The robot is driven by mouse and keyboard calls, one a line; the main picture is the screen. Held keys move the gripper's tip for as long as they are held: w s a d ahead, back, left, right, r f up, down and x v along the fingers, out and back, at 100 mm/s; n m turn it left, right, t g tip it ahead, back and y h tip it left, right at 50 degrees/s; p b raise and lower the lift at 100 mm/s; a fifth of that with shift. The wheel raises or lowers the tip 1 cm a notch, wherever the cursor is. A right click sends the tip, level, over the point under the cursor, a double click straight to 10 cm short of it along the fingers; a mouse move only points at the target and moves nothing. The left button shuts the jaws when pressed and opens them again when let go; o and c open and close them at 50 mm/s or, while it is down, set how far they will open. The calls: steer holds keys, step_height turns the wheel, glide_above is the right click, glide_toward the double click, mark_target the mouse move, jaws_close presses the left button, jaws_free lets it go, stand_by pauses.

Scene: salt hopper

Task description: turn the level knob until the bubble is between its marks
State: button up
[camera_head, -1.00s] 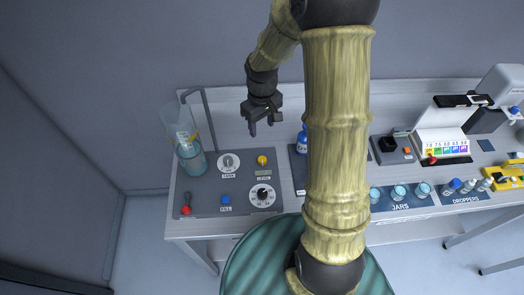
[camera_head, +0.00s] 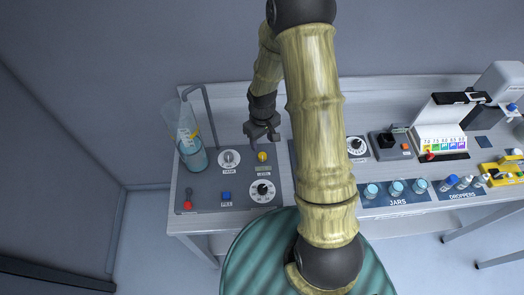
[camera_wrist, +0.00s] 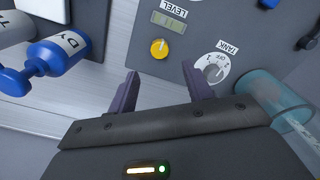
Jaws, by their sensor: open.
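The yellow level knob (camera_head: 262,156) sits on the grey control panel (camera_head: 208,195), with a small level window (camera_head: 263,168) beside it marked LEVEL. In the wrist view the knob (camera_wrist: 159,48) lies ahead of the gap between my fingers, and the greenish level window (camera_wrist: 169,21) is beyond it. The bubble is too small to make out. My gripper (camera_head: 262,135) is open and empty, just behind the knob and apart from it. In the wrist view both fingers of my gripper (camera_wrist: 160,88) are spread.
The white tank dial (camera_head: 229,158) is left of the knob, beside a clear water cylinder (camera_head: 193,155). A larger dial (camera_head: 262,191), a blue fill button (camera_head: 226,196) and a red-topped lever (camera_head: 187,205) sit in front.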

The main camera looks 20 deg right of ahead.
mark_target(262, 155)
step_height(262, 155, down, 8)
steer(key=shift+f+p, duration=0.15)
steer(key=shift+p, duration=0.9)
steer(key=c, duration=1)
steer(key=shift+o, duration=0.2)
